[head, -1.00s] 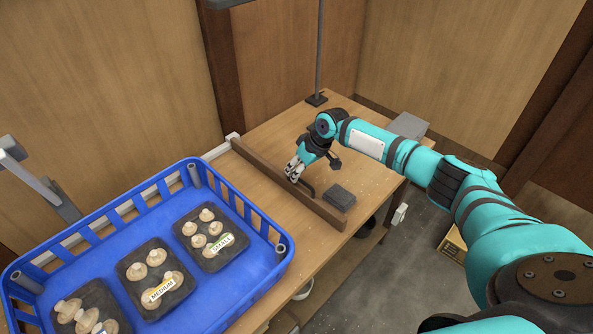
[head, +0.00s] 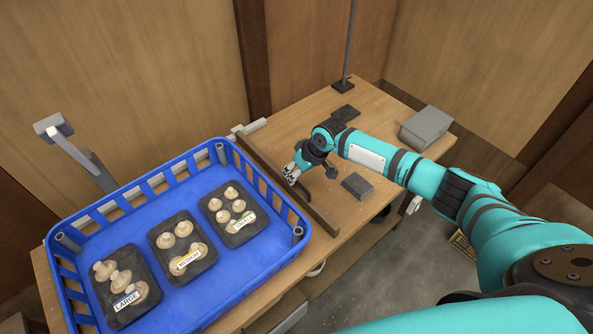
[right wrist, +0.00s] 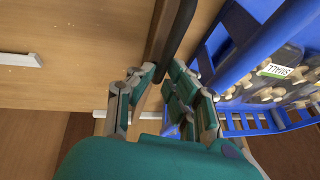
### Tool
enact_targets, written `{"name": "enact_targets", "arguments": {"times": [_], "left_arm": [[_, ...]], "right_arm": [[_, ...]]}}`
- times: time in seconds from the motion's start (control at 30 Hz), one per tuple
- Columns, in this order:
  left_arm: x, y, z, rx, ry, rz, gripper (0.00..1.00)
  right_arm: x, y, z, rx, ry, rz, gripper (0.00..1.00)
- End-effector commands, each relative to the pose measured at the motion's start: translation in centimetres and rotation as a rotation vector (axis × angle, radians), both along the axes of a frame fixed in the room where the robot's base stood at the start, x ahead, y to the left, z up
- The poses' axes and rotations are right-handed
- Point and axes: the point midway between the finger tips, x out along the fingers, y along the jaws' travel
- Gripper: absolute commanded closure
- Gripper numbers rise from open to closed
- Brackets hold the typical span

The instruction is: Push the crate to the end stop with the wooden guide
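The blue crate (head: 250,258) stands on the table at left and holds three dark trays of mushrooms, labelled large, medium and small. The wooden guide (head: 319,214) is a brown bar along the crate's right side, with a narrow gap at the near end. My right gripper (head: 291,175) is at the guide's dark handle. In the right wrist view its fingers (right wrist: 158,78) sit on both sides of the handle (right wrist: 181,38) and look closed on it. The blue crate wall (right wrist: 245,55) is just beside them. My left gripper is out of view. I cannot identify the end stop with certainty.
A grey bracket (head: 54,127) stands beyond the crate's left end. Dark trays (head: 357,186) (head: 345,114) and a grey box (head: 425,127) lie right of the guide. A thin pole (head: 348,45) stands at the back. A pale rail piece (head: 249,127) lies at the back edge.

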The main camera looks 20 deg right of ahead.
Motion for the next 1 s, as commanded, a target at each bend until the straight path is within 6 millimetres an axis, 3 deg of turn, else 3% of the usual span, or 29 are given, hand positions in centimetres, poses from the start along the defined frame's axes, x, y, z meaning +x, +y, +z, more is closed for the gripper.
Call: {"name": "enact_targets", "arguments": {"times": [0.03,0.13,0.47,1.0], "left_arm": [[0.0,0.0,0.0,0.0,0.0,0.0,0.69],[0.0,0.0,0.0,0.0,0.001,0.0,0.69],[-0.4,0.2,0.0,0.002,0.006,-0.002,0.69],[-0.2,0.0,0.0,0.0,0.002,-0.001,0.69]], "right_arm": [[0.0,0.0,0.0,0.0,0.0,0.0,0.78],[0.0,0.0,0.0,0.0,0.0,0.0,0.66],[-0.1,-0.2,0.4,-0.001,-0.001,-0.001,0.66],[-3.1,-3.1,9.3,-0.001,-0.001,-0.001,0.66]]}}
